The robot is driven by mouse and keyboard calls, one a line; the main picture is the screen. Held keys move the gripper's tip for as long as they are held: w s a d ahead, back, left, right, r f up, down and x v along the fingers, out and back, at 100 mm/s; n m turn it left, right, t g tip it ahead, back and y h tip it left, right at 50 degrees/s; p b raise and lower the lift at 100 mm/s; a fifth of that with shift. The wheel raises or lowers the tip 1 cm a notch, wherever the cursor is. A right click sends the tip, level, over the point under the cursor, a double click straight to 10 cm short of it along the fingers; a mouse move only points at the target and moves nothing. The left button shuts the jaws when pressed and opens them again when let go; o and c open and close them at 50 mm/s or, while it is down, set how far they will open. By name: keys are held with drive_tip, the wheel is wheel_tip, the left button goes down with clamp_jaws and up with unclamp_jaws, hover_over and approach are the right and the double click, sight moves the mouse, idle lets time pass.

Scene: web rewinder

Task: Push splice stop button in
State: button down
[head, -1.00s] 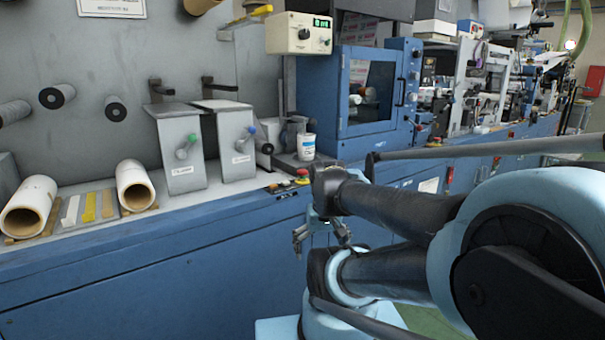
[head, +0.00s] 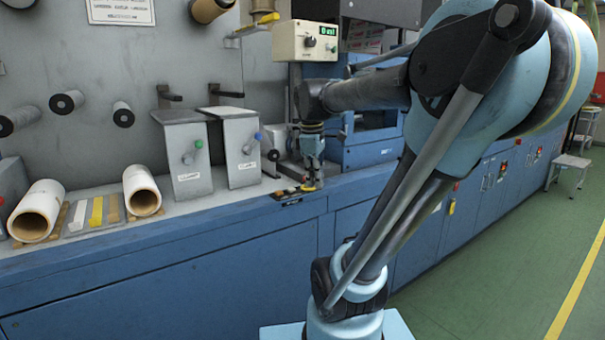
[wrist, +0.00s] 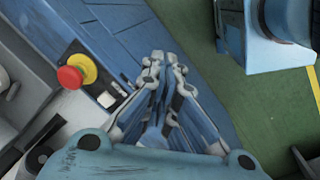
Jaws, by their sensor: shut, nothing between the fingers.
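The red mushroom button with its yellow collar (wrist: 70,77) shows on the counter's front ledge, left of my fingers in the wrist view. In the head view only a bit of yellow (head: 308,188) shows by my fingertips; the red cap is mostly hidden. My gripper (head: 314,180) points down over the counter's front edge, beside the button. It also shows in the wrist view (wrist: 160,62), fingers together and empty. The fingers look apart from the red cap, to its right. I cannot tell their height above the ledge.
Two grey clamp boxes (head: 183,165) and cardboard rolls (head: 142,190) stand to the left. A blue cabinet (head: 370,150) rises behind my gripper.

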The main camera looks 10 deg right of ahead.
sight(304, 178)
drive_tip(key=w+a+r+n+h, duration=0.1)
drive_tip(key=w+a+r+n, duration=0.2)
drive_tip(key=w+r+n, duration=0.7)
drive_tip(key=w+r, duration=0.1)
drive_tip(key=w, duration=0.3)
drive_tip(key=shift+a+r+n+g, duration=0.25)
drive_tip(key=shift+r+n+g, duration=0.05)
drive_tip(key=f, duration=0.4)
drive_tip(key=d+f, duration=0.1)
drive_tip(key=f, duration=0.3)
drive_tip(key=d+f, duration=0.1)
drive_tip(key=f, duration=0.3)
drive_tip(key=shift+w+d+f, duration=0.1)
drive_tip(key=shift+w+f, duration=0.25)
drive_tip(key=shift+d+f, duration=0.1)
drive_tip(key=shift+f, duration=0.45)
